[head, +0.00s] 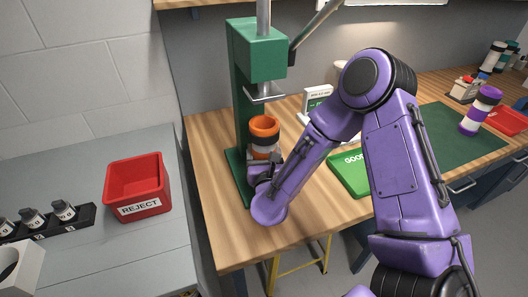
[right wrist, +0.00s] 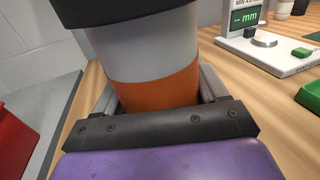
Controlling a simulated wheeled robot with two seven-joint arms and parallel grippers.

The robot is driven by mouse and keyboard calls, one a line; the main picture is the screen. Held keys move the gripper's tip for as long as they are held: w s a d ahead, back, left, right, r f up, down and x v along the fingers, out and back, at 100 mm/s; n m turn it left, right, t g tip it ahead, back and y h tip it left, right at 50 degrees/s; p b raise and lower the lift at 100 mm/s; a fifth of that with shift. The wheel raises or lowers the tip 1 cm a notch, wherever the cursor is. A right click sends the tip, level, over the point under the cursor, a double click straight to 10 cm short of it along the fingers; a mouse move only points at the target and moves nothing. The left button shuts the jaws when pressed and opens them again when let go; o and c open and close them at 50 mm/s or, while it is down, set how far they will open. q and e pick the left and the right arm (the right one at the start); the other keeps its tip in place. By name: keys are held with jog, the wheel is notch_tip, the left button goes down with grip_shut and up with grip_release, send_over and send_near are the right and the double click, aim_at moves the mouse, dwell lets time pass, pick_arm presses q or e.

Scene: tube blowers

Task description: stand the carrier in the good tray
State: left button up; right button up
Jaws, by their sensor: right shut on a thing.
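The carrier is a cylinder with orange ends, a grey body and a black band; it (head: 264,128) stands upright at the green press, below the ram, in the head view. My right gripper (head: 264,172) is shut on the carrier's lower part. In the right wrist view the carrier (right wrist: 150,60) sits between the two jaws (right wrist: 158,88), its grey and orange parts showing. The green good tray (head: 346,178) lies on the wooden bench to the right, partly hidden by my right arm. My left gripper is not in view.
The green press (head: 243,110) rises close behind the carrier. A white gauge (head: 317,103) stands behind my arm. A purple and white cylinder (head: 482,108) stands on the dark green mat (head: 455,133). A red reject bin (head: 138,188) is on the grey table at left.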

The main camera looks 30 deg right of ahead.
jog(key=shift+r+p, duration=0.7)
jog(key=shift+r, duration=0.65)
jog(key=shift+s+a+f, duration=0.1)
jog(key=shift+s, duration=0.2)
jog(key=s, duration=0.2)
jog(key=s+a+b, duration=0.1)
jog(key=s, duration=0.1)
jog(key=s+a+p, duration=0.2)
jog(key=s+p, duration=0.5)
jog(key=s, duration=0.3)
jog(key=shift+a+p, duration=0.2)
jog(key=shift+p, duration=0.1)
